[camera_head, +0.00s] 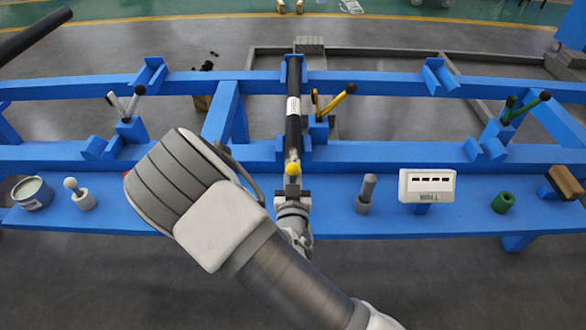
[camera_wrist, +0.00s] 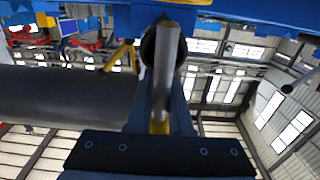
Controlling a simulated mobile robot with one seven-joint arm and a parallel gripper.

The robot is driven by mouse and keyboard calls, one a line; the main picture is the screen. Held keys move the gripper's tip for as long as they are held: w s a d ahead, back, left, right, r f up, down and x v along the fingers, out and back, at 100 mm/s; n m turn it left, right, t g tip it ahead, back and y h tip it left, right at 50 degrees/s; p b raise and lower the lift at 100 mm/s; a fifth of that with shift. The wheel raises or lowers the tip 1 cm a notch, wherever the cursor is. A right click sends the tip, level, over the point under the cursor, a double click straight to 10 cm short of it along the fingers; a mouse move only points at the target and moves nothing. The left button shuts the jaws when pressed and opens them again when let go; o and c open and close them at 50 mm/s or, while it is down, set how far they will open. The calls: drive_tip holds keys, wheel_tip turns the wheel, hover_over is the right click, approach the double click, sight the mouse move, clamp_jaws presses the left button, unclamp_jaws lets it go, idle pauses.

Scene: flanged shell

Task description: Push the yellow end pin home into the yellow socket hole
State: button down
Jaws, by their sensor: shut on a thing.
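My gripper (camera_head: 292,186) is shut on the yellow end pin, whose yellow knob (camera_head: 292,168) shows just above the jaws in the head view. In the wrist view the pin (camera_wrist: 165,75) is a grey shaft with yellow at its ends, held between the dark jaws (camera_wrist: 160,118). It overlaps the open round end of a black tube (camera_wrist: 149,48). In the head view the black tube (camera_head: 293,125), with a white label, lies along the blue frame, its near end right by the pin. The yellow socket hole cannot be made out. I cannot tell whether the pin has entered it.
The blue frame (camera_head: 400,152) carries yellow-and-black handles (camera_head: 322,104) right of the tube. On the front shelf stand a grey peg (camera_head: 366,190), a white WALL box (camera_head: 427,186), a green ring (camera_head: 503,202), a white knobbed piece (camera_head: 80,196) and a round tin (camera_head: 33,193).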

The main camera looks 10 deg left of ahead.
drive_tip(key=shift+f+b, duration=0.4)
drive_tip(key=shift+b, duration=0.2)
idle(0.6)
drive_tip(key=shift+s+f+b, duration=0.1)
drive_tip(key=shift+f+b, duration=0.2)
drive_tip(key=shift+b, duration=0.5)
idle(1.9)
drive_tip(key=shift+w+d+r+b, duration=0.1)
drive_tip(key=shift+w+d+b, duration=0.1)
drive_tip(key=shift+b, duration=0.5)
idle(1.8)
